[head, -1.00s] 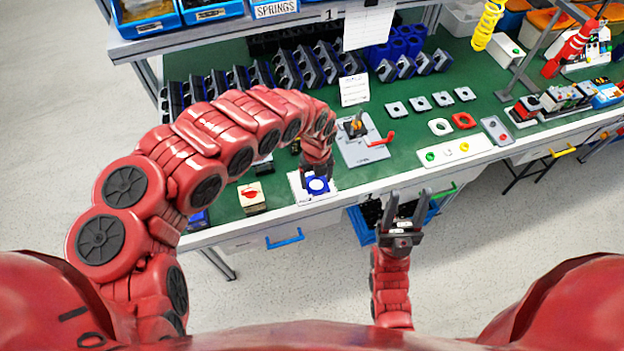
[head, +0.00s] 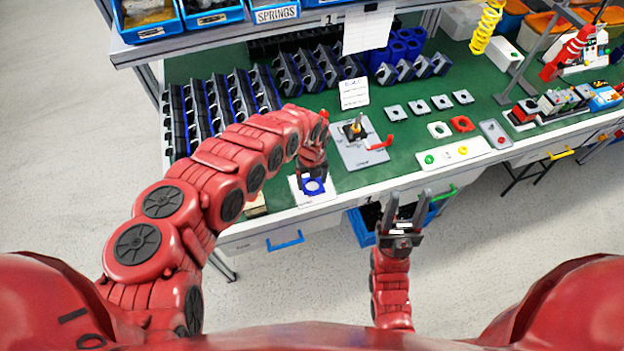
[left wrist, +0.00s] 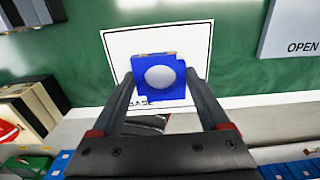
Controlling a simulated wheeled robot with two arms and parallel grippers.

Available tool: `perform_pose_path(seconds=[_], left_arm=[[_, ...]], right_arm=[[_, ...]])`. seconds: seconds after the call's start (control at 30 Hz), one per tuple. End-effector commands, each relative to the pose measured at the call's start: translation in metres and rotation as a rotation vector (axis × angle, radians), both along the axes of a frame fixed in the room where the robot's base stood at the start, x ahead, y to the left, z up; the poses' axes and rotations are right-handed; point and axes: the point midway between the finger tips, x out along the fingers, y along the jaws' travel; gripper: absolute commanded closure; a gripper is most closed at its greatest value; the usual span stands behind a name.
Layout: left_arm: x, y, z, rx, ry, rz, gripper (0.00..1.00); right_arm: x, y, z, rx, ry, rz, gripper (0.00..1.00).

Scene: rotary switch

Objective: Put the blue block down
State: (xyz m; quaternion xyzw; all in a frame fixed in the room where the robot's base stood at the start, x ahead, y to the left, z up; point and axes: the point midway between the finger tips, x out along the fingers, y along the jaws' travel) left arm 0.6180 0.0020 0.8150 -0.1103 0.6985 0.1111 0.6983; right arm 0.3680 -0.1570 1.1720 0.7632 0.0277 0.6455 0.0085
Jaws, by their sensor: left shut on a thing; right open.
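The blue block (head: 314,186), with a round white top, is at the front edge of the green workbench, over a white card (head: 325,196). My left gripper (head: 312,176) is shut on it. In the left wrist view the block (left wrist: 160,78) sits between the two fingertips, with the white card (left wrist: 190,42) behind it. I cannot tell whether the block touches the card. My right gripper (head: 403,212) is open and empty, in front of the bench and right of the block.
A grey plate with a rotary switch and red handle (head: 362,142) lies just right of the card. A white button panel (head: 455,153) is further right. Rows of dark holders (head: 225,105) stand behind. A blue bin (head: 365,228) is under the bench edge.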

Motion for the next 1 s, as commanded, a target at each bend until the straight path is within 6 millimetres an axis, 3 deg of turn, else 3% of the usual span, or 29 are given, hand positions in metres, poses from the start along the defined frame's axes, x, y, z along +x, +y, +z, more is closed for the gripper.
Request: perform_pose_path(seconds=[0.13, 0.17, 0.27, 0.67, 0.83, 1.0], left_arm=[[0.000, 0.000, -0.005, 0.000, 0.000, 0.001, 0.88], [0.000, 0.000, -0.003, 0.000, 0.000, 0.000, 0.16], [0.000, 0.000, -0.003, 0.000, 0.000, 0.000, 0.00], [0.001, -0.001, 0.006, -0.002, -0.002, 0.000, 0.00], [0.002, 0.002, 0.026, 0.003, -0.004, -0.001, 0.00], [0.003, 0.002, 0.059, 0.002, -0.007, 0.001, 0.00]], right_arm=[[0.000, 0.000, -0.005, 0.000, 0.000, 0.000, 0.50], [0.000, 0.000, -0.004, 0.000, 0.000, 0.000, 0.50], [0.000, 0.000, -0.003, 0.000, 0.000, 0.000, 0.50], [0.000, 0.000, -0.002, 0.000, 0.000, 0.000, 0.50], [0.000, 0.000, -0.007, 0.000, 0.000, 0.000, 0.50], [0.000, 0.000, -0.012, 0.000, 0.000, 0.000, 0.50]])
